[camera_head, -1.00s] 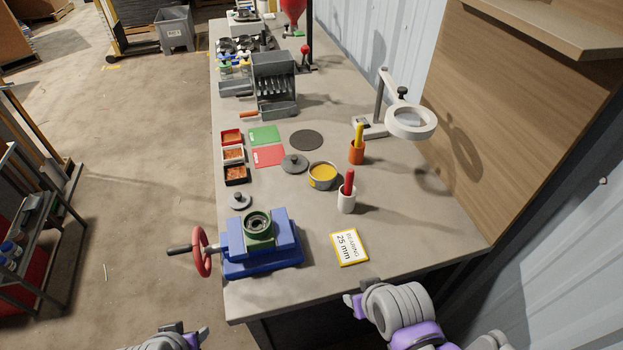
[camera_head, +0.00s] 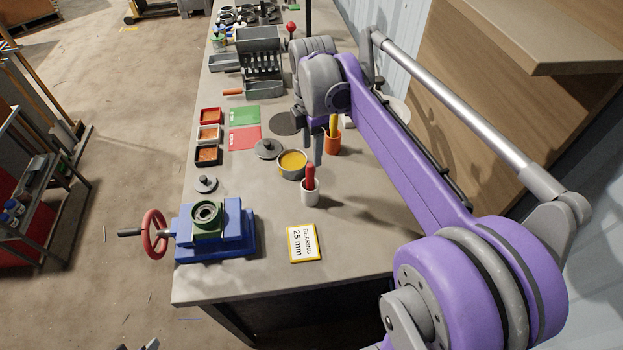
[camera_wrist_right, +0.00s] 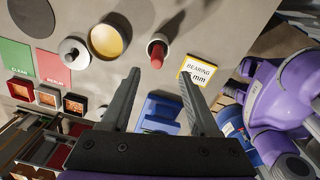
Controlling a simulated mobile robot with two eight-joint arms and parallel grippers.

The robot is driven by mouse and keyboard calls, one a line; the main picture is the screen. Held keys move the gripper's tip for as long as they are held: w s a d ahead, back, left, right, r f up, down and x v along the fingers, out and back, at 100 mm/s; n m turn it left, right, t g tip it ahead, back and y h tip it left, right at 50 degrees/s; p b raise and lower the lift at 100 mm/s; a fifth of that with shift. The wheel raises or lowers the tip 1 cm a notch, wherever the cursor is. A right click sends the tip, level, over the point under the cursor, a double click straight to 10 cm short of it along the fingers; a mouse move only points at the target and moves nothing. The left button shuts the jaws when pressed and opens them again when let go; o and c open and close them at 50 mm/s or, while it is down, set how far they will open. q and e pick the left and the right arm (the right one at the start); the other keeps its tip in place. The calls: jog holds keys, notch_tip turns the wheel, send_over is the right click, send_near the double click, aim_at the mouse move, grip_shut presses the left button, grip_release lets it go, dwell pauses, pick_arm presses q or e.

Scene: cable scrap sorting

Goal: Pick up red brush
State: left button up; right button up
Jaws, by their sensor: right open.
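The red brush (camera_head: 310,177) stands handle up in a white cup (camera_head: 310,196) on the bench. In the right wrist view the red brush (camera_wrist_right: 157,54) and the rim of the white cup (camera_wrist_right: 157,39) appear just beyond the fingertips, roughly between them. My right gripper (camera_head: 313,152) is open, above the bench and behind the cup in the head view. Its two fingers are spread and empty in the right wrist view (camera_wrist_right: 160,76). Only a sliver of my left arm shows at the head view's bottom edge; its gripper cannot be made out.
A yellow-handled brush (camera_head: 333,125) stands in an orange cup (camera_head: 332,145) close to my right gripper. A yellow-filled tin (camera_head: 292,164) is left of the white cup. A bearing card (camera_head: 303,243) and a blue vise (camera_head: 240,235) are nearer. Free bench lies right of the cup.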

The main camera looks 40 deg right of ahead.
aim_at(310, 175)
jog(key=shift+w+d+f+n, duration=0.2)
jog(key=shift+w+d+n, duration=0.05)
jog(key=shift+n, duration=0.05)
jog(key=f, duration=0.4)
jog(key=shift+a+f, duration=0.25)
jog(key=shift+w+f, duration=0.1)
jog(key=shift+f, duration=2.7)
jog(key=shift+c, duration=0.2)
grip_shut()
